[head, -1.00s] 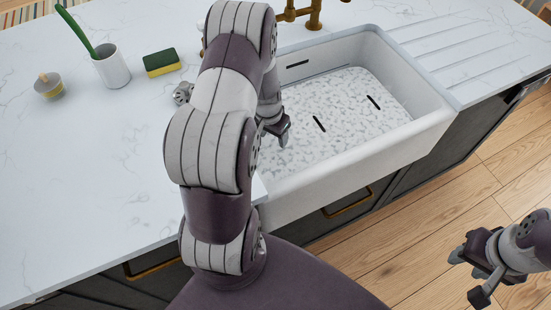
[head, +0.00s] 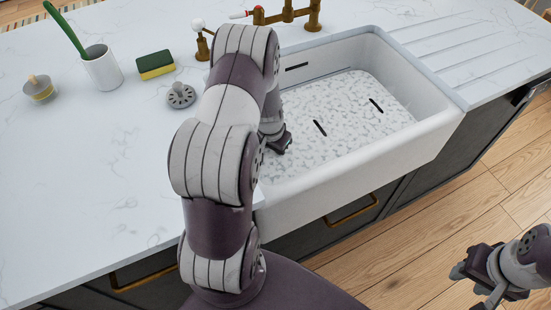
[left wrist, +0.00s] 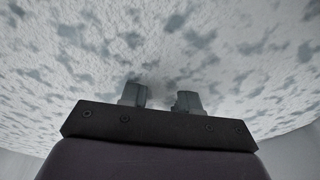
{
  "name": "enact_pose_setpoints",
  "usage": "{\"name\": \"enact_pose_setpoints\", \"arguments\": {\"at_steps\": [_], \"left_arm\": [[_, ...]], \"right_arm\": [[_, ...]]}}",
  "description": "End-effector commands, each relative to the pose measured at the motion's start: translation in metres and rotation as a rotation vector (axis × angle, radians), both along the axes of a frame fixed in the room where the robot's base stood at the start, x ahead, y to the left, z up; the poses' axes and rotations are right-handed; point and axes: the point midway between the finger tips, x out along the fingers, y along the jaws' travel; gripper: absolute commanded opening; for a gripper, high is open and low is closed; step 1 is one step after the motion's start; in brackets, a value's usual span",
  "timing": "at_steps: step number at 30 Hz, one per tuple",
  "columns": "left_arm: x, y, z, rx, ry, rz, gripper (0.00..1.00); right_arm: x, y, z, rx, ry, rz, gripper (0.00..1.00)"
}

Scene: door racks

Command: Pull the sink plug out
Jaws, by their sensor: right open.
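The white sink (head: 425,130) has a floor with a grey mottled pattern (head: 345,110). I cannot make out a plug in it; my left arm hides the sink's left part. My left gripper (head: 278,143) is inside the sink near its left side, partly hidden by its own arm. In the left wrist view its two fingertips (left wrist: 161,97) stand apart, facing the mottled floor, with nothing visible between them. A grey round slotted disc (head: 181,95) lies on the counter left of the sink; it may be a strainer or plug. My right gripper (head: 474,279) is open and empty, over the wooden floor.
A brass tap (head: 288,14) stands behind the sink. A green and yellow sponge (head: 156,65), a white cup (head: 102,68) with a green-handled brush and a small grey and yellow knobbed item (head: 39,88) stand on the counter. The counter's left front is clear.

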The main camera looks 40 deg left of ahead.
Motion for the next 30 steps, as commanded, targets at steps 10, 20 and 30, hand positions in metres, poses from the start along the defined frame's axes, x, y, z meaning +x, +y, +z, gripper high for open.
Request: {"name": "enact_pose_setpoints", "arguments": {"at_steps": [10,20,30], "left_arm": [[0.0,0.0,0.015,0.0,0.0,0.0,0.0],[0.0,0.0,0.037,0.0,0.001,0.0,0.0],[0.0,0.0,0.052,0.0,0.001,0.0,0.0]], "right_arm": [[0.0,0.0,0.012,0.0,0.0,0.0,0.43],[0.0,0.0,0.031,0.0,0.0,0.0,0.43],[0.0,0.0,0.043,0.0,0.0,0.0,0.43]]}}
